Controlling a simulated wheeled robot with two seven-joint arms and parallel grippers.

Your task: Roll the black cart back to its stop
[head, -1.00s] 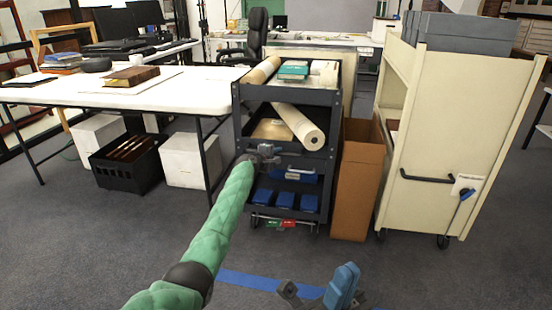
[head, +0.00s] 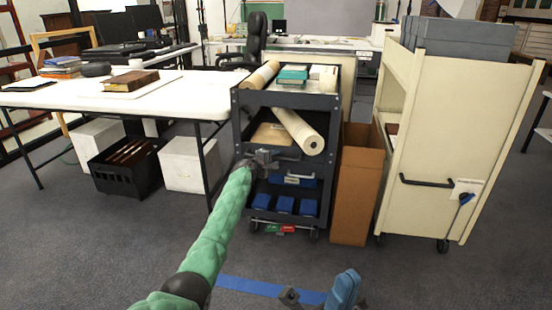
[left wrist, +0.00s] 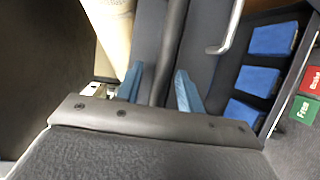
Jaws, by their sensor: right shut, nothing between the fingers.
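The black cart (head: 236,130) stands upright beside the white table, with rolls, a teal box and blue boxes on its shelves. My left gripper (head: 262,160) is at the cart's near face, at the height of its middle shelf. In the left wrist view, a dark bar of the cart (left wrist: 177,20) runs between its two blue fingers (left wrist: 160,82). A gap shows beside the left finger, so the jaws look open around the bar. My right gripper (head: 318,298) is low at the bottom edge, partly cut off, shut and empty, away from the cart.
A blue tape line (head: 250,287) lies on the grey floor in front of the cart. A tall brown box (head: 355,195) stands close on its right, then a cream cart (head: 435,140). The white table (head: 60,97) is on the left. Floor in front is clear.

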